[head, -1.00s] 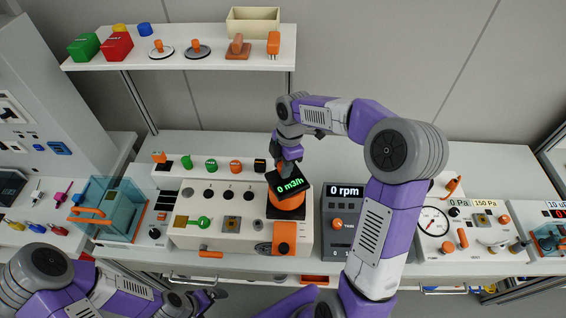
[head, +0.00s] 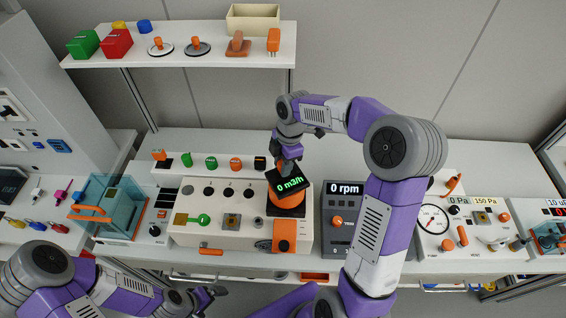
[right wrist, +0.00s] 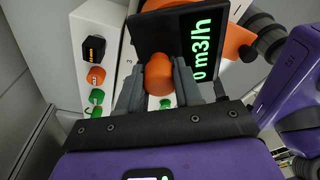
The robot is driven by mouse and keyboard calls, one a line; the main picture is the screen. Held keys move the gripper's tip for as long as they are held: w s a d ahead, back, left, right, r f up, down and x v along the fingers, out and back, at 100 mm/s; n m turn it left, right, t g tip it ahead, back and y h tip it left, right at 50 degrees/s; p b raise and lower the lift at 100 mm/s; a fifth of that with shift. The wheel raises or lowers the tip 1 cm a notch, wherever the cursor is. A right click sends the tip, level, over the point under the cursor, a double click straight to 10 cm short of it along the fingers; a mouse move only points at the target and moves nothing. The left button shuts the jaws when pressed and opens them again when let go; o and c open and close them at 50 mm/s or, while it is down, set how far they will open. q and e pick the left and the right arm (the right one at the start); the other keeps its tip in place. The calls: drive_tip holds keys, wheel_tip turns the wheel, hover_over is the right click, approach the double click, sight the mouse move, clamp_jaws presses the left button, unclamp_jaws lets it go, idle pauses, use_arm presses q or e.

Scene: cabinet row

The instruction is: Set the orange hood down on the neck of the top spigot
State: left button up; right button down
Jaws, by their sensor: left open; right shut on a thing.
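My right gripper (right wrist: 158,88) is shut on a rounded orange knob (right wrist: 158,70). In the head view this gripper (head: 287,168) is above the bench unit, right at the black display reading "0 m3/h" (head: 290,185). A wide orange body, which looks like the orange hood (head: 287,210), shows below and beside the display. Its join with the knob is hidden. The top spigot and its neck are not visible under the hood, so I cannot tell whether they touch. My left gripper (head: 208,296) is open and empty, low in front of the bench.
The bench unit (head: 190,240) has several knobs and an orange plate with a black knob (head: 284,240). A "0 rpm" box (head: 343,245) stands just to its right. A teal transparent box (head: 112,205) stands left. A shelf (head: 200,60) with small parts is behind.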

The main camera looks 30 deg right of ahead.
drive_tip(key=shift+f, duration=0.2)
idle(0.5)
drive_tip(key=c, duration=0.7)
unclamp_jaws()
drive_tip(key=r, duration=0.5)
drive_tip(key=d+r+p, duration=0.1)
drive_tip(key=r, duration=0.1)
drive_tip(key=shift+d+r, duration=0.1)
drive_tip(key=shift+r, duration=0.2)
